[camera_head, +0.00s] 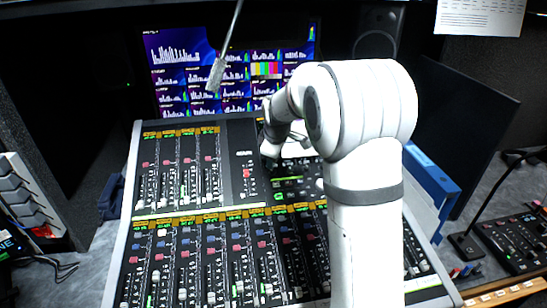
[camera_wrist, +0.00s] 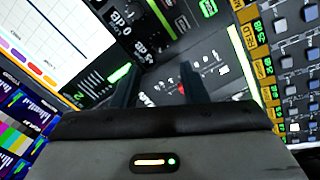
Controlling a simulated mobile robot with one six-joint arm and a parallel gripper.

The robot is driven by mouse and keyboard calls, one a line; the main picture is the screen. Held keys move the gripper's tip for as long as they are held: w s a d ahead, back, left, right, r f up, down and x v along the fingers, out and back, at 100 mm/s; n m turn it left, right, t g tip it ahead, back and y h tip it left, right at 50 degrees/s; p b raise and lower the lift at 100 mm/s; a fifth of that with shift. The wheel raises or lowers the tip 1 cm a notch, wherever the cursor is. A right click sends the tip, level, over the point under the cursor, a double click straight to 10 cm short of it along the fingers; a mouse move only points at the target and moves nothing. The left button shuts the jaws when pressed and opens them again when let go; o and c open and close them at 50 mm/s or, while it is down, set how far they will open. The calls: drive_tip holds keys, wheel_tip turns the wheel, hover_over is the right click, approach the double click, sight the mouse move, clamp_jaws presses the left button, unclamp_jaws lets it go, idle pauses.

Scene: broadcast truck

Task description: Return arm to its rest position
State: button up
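My white arm rises from the bottom of the head view, bends at a large rounded joint and reaches forward over the audio mixing console (camera_head: 235,160). The wrist end hangs over the console's middle, left of that joint. My gripper's fingers are hidden or too small to make out in the head view. In the wrist view my gripper (camera_wrist: 158,84) shows two dark fingers spread apart, with console panel visible between them and nothing held. The console's buttons and lit labels (camera_wrist: 262,68) fill much of the wrist view, close to the fingers.
A monitor (camera_head: 185,75) with level graphs stands behind the console, and a gooseneck microphone (camera_head: 216,75) hangs in front of it. A blue binder (camera_head: 432,178) stands right of my arm. A small control panel (camera_head: 515,240) lies at the far right. A grey rack (camera_head: 30,200) is at the left.

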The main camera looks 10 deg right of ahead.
drive_tip(key=s+d+r+m+g, duration=0.1)
drive_tip(key=s+m, duration=0.5)
drive_tip(key=s, duration=1.1)
drive_tip(key=s+d+r+m+g, duration=0.1)
drive_tip(key=s+r+m, duration=0.2)
drive_tip(key=s, duration=1.5)
drive_tip(key=m, duration=0.3)
drive_tip(key=shift+s+d, duration=0.15)
drive_tip(key=shift+s, duration=0.2)
